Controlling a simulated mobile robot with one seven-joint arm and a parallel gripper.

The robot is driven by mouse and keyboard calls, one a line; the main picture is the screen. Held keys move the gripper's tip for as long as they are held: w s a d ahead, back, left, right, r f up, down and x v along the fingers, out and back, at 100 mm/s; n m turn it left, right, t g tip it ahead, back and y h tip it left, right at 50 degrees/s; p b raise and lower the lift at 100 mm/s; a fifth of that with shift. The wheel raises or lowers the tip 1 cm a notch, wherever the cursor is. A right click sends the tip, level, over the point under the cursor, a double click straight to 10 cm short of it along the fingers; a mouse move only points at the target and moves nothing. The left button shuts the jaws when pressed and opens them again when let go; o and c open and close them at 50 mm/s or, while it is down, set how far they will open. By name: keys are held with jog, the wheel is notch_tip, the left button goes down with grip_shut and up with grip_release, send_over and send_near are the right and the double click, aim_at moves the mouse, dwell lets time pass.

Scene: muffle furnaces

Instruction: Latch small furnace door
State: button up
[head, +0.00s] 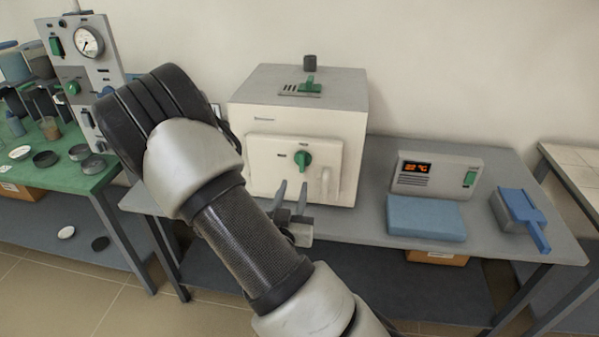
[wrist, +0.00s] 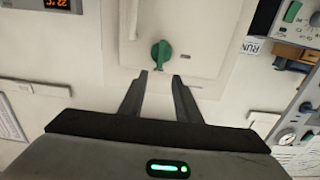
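The small furnace (head: 301,130) is a white box with a grey top on the grey table. Its door (head: 268,172) looks closed in the front face. A green latch knob (head: 302,160) sits on the door, with a pale upright handle to its lower right. My gripper (head: 292,188) is in front of the door, below the knob, with its fingers apart and nothing between them. In the wrist view the green knob (wrist: 161,55) lies just beyond and between the open fingertips (wrist: 160,76), apart from them. My arm hides part of the furnace's left side.
A controller box (head: 438,175) with an orange display stands right of the furnace, behind a blue block (head: 426,217). A blue-handled scoop or brush (head: 520,212) lies further right. A green bench (head: 62,185) with dishes and a gauge panel (head: 84,75) is at left.

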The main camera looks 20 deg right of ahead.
aim_at(302, 159)
jog(key=b+x, duration=0.8)
jog(key=x, duration=0.3)
jog(key=shift+w+d, duration=0.15)
jog(key=shift+w, duration=0.05)
grip_shut()
